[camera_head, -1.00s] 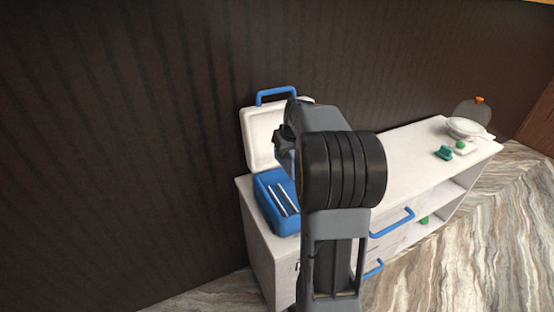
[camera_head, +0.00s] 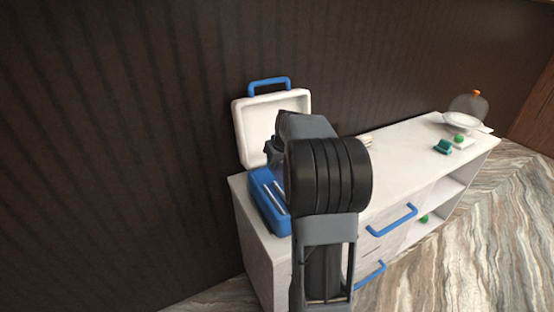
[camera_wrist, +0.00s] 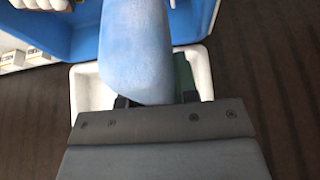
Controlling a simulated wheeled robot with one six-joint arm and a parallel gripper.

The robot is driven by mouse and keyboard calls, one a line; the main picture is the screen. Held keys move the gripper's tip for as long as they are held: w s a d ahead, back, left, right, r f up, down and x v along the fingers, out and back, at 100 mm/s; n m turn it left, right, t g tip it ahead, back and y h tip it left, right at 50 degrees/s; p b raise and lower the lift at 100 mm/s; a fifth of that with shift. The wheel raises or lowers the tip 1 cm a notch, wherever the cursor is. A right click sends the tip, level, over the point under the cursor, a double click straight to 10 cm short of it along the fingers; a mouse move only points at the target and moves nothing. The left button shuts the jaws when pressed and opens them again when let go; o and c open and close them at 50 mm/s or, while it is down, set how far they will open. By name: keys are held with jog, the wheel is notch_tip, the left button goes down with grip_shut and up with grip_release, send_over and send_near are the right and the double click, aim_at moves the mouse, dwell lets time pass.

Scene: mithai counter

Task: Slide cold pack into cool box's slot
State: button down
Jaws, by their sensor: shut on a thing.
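The cool box stands open at the left end of the counter in the head view, with a blue body (camera_head: 268,212) and a raised white lid (camera_head: 247,140). Thin pale bars show inside the body. In the wrist view, the blue body (camera_wrist: 205,15) is at the top and part of the white lid (camera_wrist: 86,92) is below it. My gripper (camera_wrist: 155,100) is shut on the pale blue cold pack (camera_wrist: 137,50), which reaches over the box body. In the head view my gripper is mostly hidden behind my arm above the box. The pack's far end and the slot cannot be made out.
The white counter (camera_head: 395,150) has clear room along its middle. Small green items (camera_head: 443,147) and a white bowl (camera_head: 462,122) are at its far right. Blue drawer handles (camera_head: 392,221) stick out in front. A dark ribbed wall (camera_head: 150,130) stands behind.

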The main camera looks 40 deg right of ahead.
jog(key=shift+f+b, duration=3.7)
jog(key=shift+f, duration=1.45)
jog(key=shift+f, duration=0.1)
jog(key=c, duration=0.8)
grip_release()
jog(key=v, duration=1.4)
jog(key=shift+f, duration=0.1)
